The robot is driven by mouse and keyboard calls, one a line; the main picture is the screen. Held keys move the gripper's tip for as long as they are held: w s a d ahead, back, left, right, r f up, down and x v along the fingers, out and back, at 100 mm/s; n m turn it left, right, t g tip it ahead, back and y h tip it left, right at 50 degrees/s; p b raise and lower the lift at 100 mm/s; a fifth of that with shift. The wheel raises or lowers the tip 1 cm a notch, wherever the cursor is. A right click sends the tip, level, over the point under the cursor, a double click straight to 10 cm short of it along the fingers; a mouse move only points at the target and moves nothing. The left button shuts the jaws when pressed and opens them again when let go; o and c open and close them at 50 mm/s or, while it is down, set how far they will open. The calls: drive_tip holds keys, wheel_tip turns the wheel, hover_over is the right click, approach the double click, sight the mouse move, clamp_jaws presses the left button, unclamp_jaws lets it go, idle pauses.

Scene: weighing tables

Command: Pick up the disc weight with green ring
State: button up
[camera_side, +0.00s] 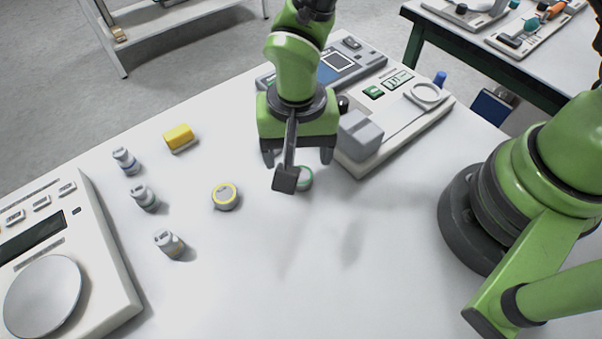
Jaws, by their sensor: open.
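The disc weight with green ring (306,179) lies on the white table, below and partly behind my gripper. Only its right part shows; the rest is hidden by a dark block-ended part of my gripper. My gripper (298,158) points down over it with its jaws apart and nothing visible between them. I cannot tell the exact height of the fingertips above the disc. A similar disc with a yellow ring (225,196) lies to the left, apart from my gripper.
A yellow block (179,137) lies farther back. A device with a grey box (360,136) stands close right of my gripper. The front middle is clear.

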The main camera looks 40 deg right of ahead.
sight(301, 178)
drive_tip(key=f, duration=0.4)
drive_tip(key=shift+s+d+f, duration=0.1)
drive_tip(key=shift+s+f, duration=0.15)
drive_tip(key=shift+f, duration=0.15)
drive_tip(key=c, duration=1.1)
drive_tip(key=shift+r, duration=0.15)
